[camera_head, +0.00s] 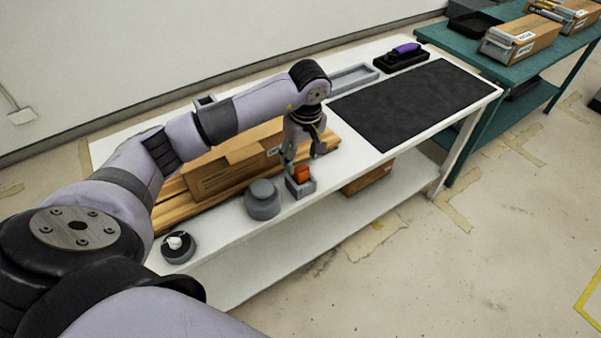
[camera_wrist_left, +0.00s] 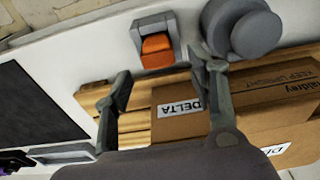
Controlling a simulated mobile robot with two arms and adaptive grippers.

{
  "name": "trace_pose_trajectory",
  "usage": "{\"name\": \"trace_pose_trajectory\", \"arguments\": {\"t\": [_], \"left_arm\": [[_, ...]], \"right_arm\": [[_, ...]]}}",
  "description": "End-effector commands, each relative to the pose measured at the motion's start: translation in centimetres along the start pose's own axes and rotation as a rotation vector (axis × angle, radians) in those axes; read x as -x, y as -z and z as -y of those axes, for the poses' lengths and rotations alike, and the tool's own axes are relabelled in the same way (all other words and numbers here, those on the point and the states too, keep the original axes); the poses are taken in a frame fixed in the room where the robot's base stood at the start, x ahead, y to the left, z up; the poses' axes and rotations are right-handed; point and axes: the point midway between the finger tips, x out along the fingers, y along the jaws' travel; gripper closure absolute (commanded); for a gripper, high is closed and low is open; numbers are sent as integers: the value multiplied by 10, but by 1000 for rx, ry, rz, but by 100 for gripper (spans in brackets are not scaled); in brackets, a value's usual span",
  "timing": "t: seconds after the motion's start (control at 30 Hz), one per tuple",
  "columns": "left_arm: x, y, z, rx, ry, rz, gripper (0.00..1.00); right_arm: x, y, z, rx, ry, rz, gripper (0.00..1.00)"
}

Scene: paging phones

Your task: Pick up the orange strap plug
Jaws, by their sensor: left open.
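The orange strap plug (camera_head: 302,174) sits in a small grey holder (camera_head: 301,188) near the front edge of the white table. In the left wrist view the plug (camera_wrist_left: 158,50) shows as an orange block in the grey holder (camera_wrist_left: 153,27), beyond the fingers. My left gripper (camera_head: 302,158) is just above the plug, pointing down. In the left wrist view my left gripper (camera_wrist_left: 160,80) has its fingers wide apart with nothing between them; the plug lies ahead of the gap. My right gripper is not in view.
A grey round container (camera_head: 262,200) stands left of the holder. A cardboard box (camera_head: 235,168) lies on wooden slats behind. A black mat (camera_head: 410,103), a grey tray (camera_head: 354,78) and a black tray with a purple item (camera_head: 402,57) are to the right. A round black dish (camera_head: 178,247) is front left.

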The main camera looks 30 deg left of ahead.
Motion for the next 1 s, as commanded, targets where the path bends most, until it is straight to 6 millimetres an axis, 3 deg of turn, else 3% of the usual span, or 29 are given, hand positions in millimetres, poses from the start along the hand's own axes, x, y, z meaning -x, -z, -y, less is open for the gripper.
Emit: {"name": "trace_pose_trajectory", "arguments": {"t": [0.17, 0.5, 0.77, 1.0], "left_arm": [[-10, 0, 0, 1, 1, 2, 48], [-54, -2, -2, 2, 1, 1, 48], [-59, -2, -2, 0, -1, 0, 48], [-58, -2, -2, 0, -1, 0, 62]], "right_arm": [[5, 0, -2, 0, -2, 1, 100], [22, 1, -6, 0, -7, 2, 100], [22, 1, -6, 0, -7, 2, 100], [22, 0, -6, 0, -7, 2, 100]]}}
